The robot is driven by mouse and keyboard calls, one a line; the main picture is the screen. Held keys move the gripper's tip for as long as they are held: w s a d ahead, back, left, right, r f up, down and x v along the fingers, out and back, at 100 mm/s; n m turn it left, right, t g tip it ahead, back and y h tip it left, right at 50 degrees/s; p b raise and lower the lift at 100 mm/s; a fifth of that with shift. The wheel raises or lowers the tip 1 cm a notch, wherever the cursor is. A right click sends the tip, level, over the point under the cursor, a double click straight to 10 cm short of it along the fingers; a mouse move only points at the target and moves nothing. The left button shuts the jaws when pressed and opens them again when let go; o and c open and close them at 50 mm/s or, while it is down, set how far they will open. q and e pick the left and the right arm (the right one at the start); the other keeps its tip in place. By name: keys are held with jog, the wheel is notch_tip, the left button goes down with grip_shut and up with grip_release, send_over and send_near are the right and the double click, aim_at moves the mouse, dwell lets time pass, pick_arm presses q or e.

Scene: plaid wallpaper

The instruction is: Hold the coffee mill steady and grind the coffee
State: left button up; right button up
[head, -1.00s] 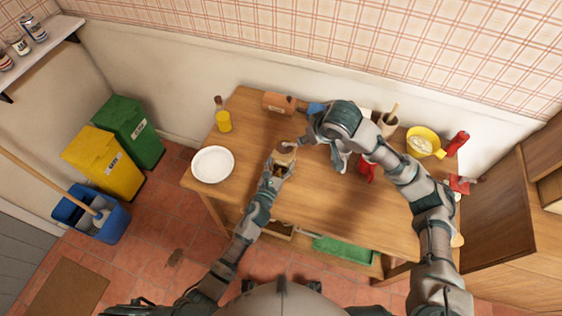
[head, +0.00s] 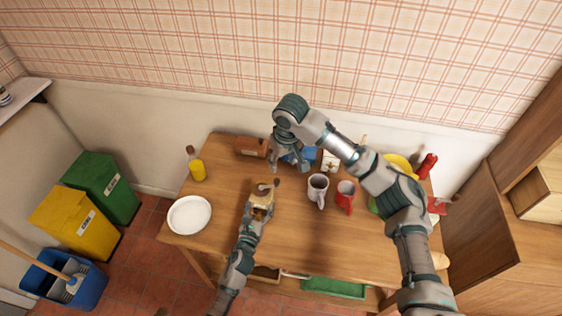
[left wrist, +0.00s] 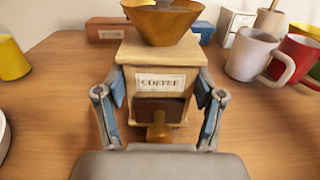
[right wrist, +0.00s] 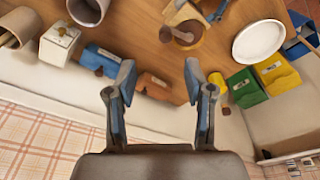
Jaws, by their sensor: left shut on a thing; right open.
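The wooden coffee mill (head: 263,200) stands on the table, with its brown hopper (left wrist: 162,22) on top and a knobbed drawer in front, below a COFFEE label. My left gripper (head: 258,211) is shut on the mill's body; in the left wrist view its blue pads press both sides (left wrist: 162,95). The mill's crank knob (head: 277,182) sticks out toward the back right in the head view; the knob also shows in the right wrist view (right wrist: 165,34). My right gripper (head: 288,166) is open and empty behind and right of the mill, apart from the knob.
A grey mug (head: 317,187) and a red mug (head: 345,194) stand right of the mill. A brown box (head: 251,147), a blue object (right wrist: 100,58) and a white tin (head: 329,162) line the back. A white plate (head: 189,215) and yellow bottle (head: 196,168) are left. The table's front is clear.

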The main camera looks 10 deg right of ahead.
aim_at(277, 183)
notch_tip(277, 183, down, 12)
jog(key=w, duration=0.1)
jog(key=shift+w+r, duration=0.15)
jog(key=shift+w, duration=0.2)
